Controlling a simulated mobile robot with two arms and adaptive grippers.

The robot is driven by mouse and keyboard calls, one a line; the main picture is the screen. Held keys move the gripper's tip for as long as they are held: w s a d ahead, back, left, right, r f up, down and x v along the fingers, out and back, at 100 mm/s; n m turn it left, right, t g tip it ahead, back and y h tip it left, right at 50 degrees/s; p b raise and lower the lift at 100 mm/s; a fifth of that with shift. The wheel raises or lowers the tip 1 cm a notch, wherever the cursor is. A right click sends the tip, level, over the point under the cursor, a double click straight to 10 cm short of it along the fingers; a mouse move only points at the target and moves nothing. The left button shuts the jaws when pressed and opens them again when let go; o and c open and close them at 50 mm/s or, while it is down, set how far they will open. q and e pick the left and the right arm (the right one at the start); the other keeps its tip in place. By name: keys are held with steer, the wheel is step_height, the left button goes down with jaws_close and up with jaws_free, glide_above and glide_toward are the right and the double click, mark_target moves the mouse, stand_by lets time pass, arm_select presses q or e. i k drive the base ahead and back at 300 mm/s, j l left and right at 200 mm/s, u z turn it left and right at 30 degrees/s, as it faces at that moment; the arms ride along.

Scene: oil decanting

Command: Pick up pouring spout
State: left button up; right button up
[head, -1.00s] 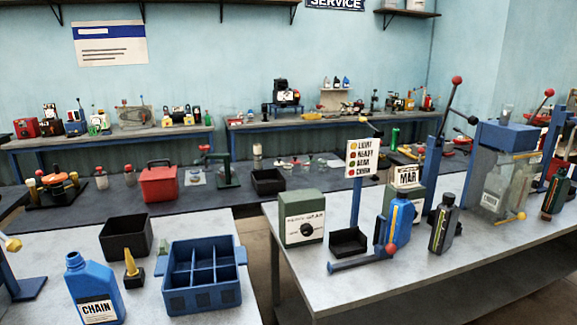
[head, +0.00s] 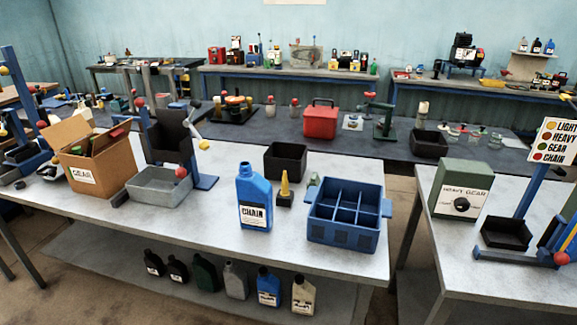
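The pouring spout appears to be the small yellow cone (head: 284,184) standing upright in a black square base on the near grey table (head: 130,225). It stands between the blue CHAIN bottle (head: 254,192) on its left and the blue divided crate (head: 345,238) on its right. A small greenish piece (head: 313,181) shows just behind the crate, partly hidden. Neither of my grippers is in the head view.
A black open bin (head: 286,160) sits behind the spout. Left are a grey metal tray (head: 157,190) and a cardboard box (head: 93,165). Several bottles stand on the lower shelf (head: 90,252). A green HEAVY GEAR box (head: 460,190) stands on the right table, across a gap.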

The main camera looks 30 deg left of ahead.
mark_target(284, 192)
steer(key=u, duration=1.25)
